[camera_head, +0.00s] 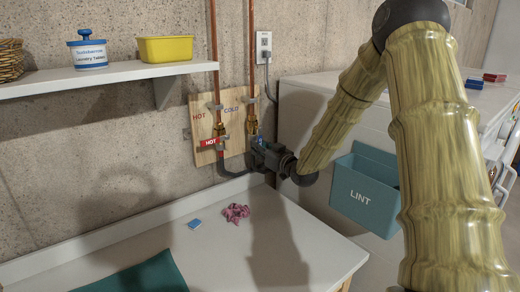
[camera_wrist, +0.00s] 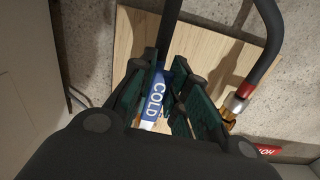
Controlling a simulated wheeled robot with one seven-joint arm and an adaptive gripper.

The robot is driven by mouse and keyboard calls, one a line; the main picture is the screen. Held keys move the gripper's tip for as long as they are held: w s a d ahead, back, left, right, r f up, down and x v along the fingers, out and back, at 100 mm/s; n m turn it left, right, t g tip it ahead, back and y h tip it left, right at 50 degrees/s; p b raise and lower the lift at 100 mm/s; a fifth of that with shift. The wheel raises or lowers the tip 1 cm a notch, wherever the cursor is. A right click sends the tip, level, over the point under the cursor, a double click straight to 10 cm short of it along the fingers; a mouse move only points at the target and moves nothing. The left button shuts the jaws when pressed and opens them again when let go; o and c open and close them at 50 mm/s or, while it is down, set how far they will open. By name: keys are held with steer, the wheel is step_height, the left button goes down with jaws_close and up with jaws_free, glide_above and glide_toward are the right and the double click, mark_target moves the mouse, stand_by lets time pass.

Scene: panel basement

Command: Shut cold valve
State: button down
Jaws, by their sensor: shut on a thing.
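The cold valve's blue handle (camera_wrist: 155,98), lettered COLD, stands between my gripper's dark fingers (camera_wrist: 163,90) in the wrist view. In the head view my gripper (camera_head: 258,148) is at the right edge of the wooden panel (camera_head: 231,104), over the cold valve. Only a bit of blue (camera_head: 260,136) shows there; the rest of the valve is hidden by my gripper. My gripper is shut on the handle. The handle's exact angle to its pipe is hard to tell. The hot valve's red handle (camera_head: 208,142) lies sideways, left of my gripper, and is apart from it.
Copper pipes (camera_head: 214,60) run down to the panel. A dark hose (camera_wrist: 272,35) curves near my gripper. A teal LINT bin (camera_head: 365,192) hangs to the right.

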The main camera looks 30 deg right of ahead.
steer(key=shift+a+m, duration=0.3)
steer(key=shift+m, duration=0.2)
steer(key=c, duration=1.4)
jaws_free()
steer(key=shift+s+d, duration=0.1)
steer(key=shift+s, duration=0.05)
steer(key=shift+o, duration=0.2)
steer(key=s+d, duration=0.1)
steer(key=s, duration=1.1)
